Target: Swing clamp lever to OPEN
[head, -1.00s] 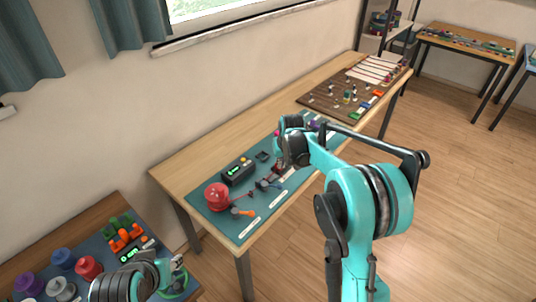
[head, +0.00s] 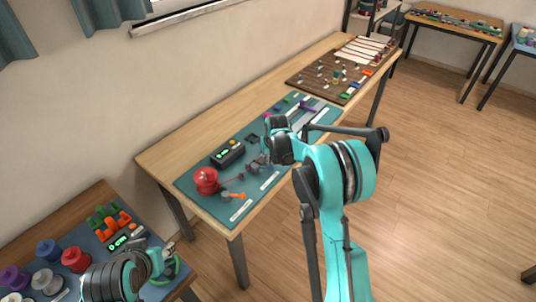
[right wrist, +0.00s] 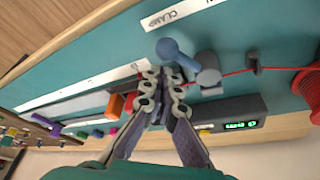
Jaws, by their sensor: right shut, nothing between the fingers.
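The clamp (right wrist: 208,75) is a small grey block on the teal mat, with a blue lever (right wrist: 172,50) that ends in a round knob. A red cord runs to it from the right. In the head view the clamp (head: 254,165) is small and partly blocked by my arm. My right gripper (right wrist: 163,76) is shut and empty, its fingertips close beside the lever's knob; I cannot tell whether they touch. It also shows in the head view (head: 268,153). My left gripper (head: 170,250) is over the lower-left table, too small to read its jaws.
A red spool (head: 206,180), an orange-handled part (head: 233,195) and a dark box with a green display (head: 228,153) share the mat. A brown pegboard (head: 330,75) lies farther back. Spools and an orange block (head: 118,226) occupy the lower-left table.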

